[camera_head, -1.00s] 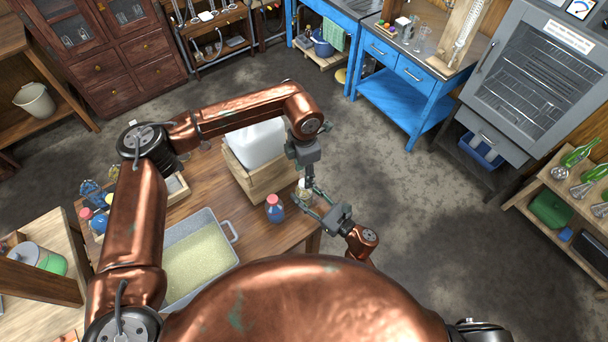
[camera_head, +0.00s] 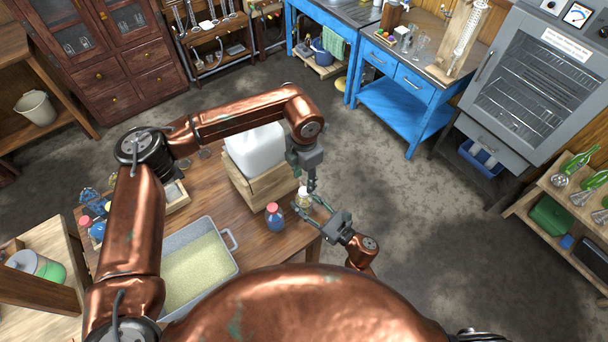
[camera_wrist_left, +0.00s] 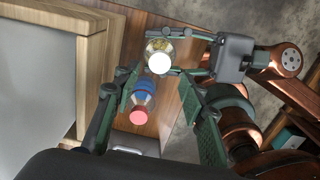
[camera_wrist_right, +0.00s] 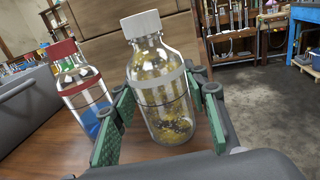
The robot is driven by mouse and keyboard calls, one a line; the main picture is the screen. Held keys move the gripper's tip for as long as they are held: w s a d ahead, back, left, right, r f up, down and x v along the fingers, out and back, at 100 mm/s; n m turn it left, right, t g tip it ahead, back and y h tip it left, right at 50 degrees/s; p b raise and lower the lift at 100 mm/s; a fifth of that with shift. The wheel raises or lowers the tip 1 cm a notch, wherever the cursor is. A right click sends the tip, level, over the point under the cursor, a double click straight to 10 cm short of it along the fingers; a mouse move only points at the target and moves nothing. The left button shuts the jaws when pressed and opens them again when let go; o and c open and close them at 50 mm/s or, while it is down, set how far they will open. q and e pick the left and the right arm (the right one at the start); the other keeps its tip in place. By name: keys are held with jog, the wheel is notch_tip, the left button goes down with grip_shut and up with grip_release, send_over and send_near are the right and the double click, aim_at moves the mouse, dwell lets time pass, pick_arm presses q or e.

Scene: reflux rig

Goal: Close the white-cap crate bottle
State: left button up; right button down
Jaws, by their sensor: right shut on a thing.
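The white-cap bottle (camera_wrist_right: 160,92) is clear glass with yellow-brown grains inside and stands upright. Its white cap (camera_wrist_right: 141,23) sits on the neck; I cannot tell how tight it is. My right gripper (camera_wrist_right: 162,118) is shut around the bottle's body; in the head view it (camera_head: 312,203) reaches in from the right at the table edge. My left gripper (camera_head: 311,187) is just above the bottle, pointing down. In the left wrist view its fingers (camera_wrist_left: 168,108) are spread and empty, with the white cap (camera_wrist_left: 159,62) beyond them and apart from them.
A red-cap bottle with blue contents (camera_head: 274,217) stands close left of the held bottle. A wooden crate (camera_head: 248,185) with a white jug (camera_head: 255,148) is behind. A grey tray of pale grains (camera_head: 232,262) lies left on the table. Open floor lies to the right.

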aim_at(304, 191)
pick_arm(q)
jog(key=shift+f, duration=3.15)
grip_shut()
jog(key=shift+o, duration=0.9)
grip_release()
jog(key=shift+r, duration=0.1)
notch_tip(304, 191, up, 12)
